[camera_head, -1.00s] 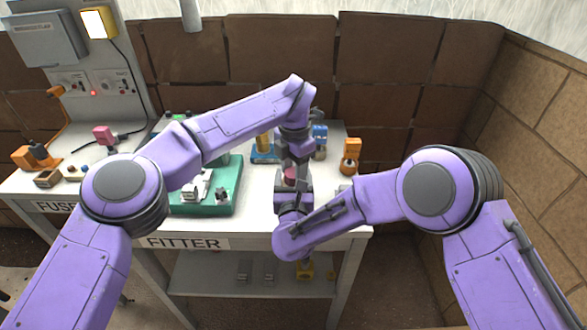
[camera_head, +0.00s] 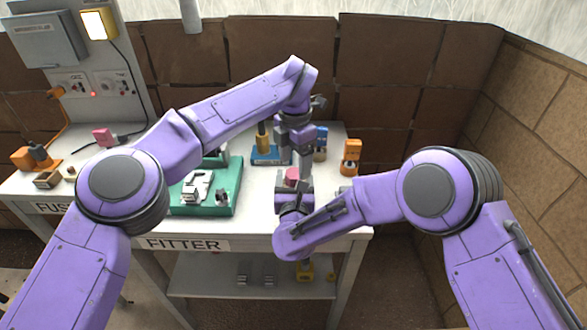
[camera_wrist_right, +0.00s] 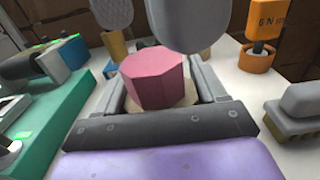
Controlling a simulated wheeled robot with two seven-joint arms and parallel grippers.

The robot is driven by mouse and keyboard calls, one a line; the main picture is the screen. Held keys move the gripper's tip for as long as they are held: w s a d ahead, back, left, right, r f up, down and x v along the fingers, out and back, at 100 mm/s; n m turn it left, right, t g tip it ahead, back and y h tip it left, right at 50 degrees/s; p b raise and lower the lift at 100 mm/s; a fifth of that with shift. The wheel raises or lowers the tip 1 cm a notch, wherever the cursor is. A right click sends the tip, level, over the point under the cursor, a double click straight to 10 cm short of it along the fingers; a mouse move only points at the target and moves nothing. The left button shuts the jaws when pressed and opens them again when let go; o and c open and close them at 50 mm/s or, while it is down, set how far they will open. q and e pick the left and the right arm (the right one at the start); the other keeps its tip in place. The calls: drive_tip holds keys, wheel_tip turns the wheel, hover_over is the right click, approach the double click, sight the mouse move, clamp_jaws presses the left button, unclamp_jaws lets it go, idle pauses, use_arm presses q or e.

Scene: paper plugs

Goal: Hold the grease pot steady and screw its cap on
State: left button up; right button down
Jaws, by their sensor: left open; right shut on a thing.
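The pink faceted cap (camera_head: 292,174) sits on top of the grease pot near the bench's front edge. It shows large in the right wrist view (camera_wrist_right: 155,80), and looks level. Only a tan part of the grease pot (camera_wrist_right: 184,103) shows under the cap; the rest is hidden. My right gripper (camera_head: 292,188) is shut on the pot, its fingers on either side below the cap. My left gripper (camera_head: 294,157) is open and empty just above the cap, pointing down. Its two grey fingertips also show apart in the right wrist view (camera_wrist_right: 150,35).
A green tray (camera_head: 232,190) with metal parts lies to the left. A blue block with a yellow post (camera_head: 263,145), a blue-topped item (camera_head: 320,143) and an orange item (camera_head: 351,155) stand behind. A grey brush-like thing (camera_wrist_right: 295,110) lies at right in the wrist view.

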use_arm(q)
drive_tip(key=shift+r, duration=0.25)
drive_tip(key=shift+c, duration=1.3)
drive_tip(key=shift+w+r, duration=0.15)
drive_tip(key=shift+r, duration=0.2)
drive_tip(key=shift+c, duration=0.2)
wheel_tip(320, 180, up, 7)
drive_tip(key=s+n+t, duration=0.2)
drive_tip(key=n, duration=1.7)
drive_tip(key=shift+s+a, duration=0.15)
drive_tip(key=shift+a, duration=0.15)
drive_tip(key=shift+f, duration=0.1)
